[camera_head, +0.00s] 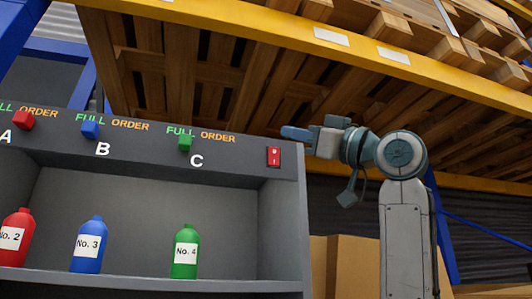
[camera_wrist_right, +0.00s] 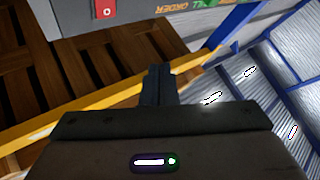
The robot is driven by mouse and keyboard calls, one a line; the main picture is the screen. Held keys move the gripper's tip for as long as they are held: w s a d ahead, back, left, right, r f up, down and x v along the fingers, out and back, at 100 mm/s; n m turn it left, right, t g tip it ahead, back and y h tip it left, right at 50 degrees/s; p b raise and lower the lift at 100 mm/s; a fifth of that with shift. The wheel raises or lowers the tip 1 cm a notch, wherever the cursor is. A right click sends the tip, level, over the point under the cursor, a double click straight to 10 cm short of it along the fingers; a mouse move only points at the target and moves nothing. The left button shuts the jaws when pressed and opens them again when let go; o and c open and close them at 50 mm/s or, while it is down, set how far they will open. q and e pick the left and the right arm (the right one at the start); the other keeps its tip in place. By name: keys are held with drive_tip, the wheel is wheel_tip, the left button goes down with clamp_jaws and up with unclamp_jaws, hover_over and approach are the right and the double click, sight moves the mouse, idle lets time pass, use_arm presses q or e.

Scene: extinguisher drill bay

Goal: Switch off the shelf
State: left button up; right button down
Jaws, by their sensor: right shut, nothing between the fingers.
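The grey shelf (camera_head: 232,165) stands at the left in the head view. Its top panel carries a red rocker switch (camera_head: 274,157) at the right end, with small white marks. The switch also shows at the top edge of the right wrist view (camera_wrist_right: 106,8), partly cut off. I cannot tell which side of it is pressed. My right gripper (camera_head: 286,132) is shut and empty, pointing left just above the switch in the head view. Its closed fingers also show in the right wrist view (camera_wrist_right: 158,84), apart from the switch in the picture. My left gripper is not in view.
The panel has red (camera_head: 23,120), blue (camera_head: 90,129) and green (camera_head: 185,141) knobs under FULL/ORDER labels. Red (camera_head: 17,225), blue (camera_head: 88,255) and green (camera_head: 185,262) bottles stand in the shelf. A yellow rack beam (camera_head: 250,28) and wooden pallets are overhead. Cardboard boxes (camera_head: 345,265) stand right.

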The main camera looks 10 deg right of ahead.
sight(274, 157)
drive_tip(key=w+p, duration=0.1)
drive_tip(key=w, duration=0.1)
drive_tip(key=w+p, duration=0.1)
drive_tip(key=w, duration=0.2)
drive_tip(key=w+r+p, duration=0.1)
drive_tip(key=w, duration=0.2)
drive_tip(key=shift+w+d+r, duration=0.1)
drive_tip(key=shift+w+d, duration=0.05)
drive_tip(key=shift+w, duration=0.05)
idle(0.3)
drive_tip(key=shift+d, duration=0.15)
idle(1.7)
drive_tip(key=shift+w, duration=0.4)
drive_tip(key=shift+w+r, duration=0.1)
drive_tip(key=shift+w, duration=0.25)
idle(0.7)
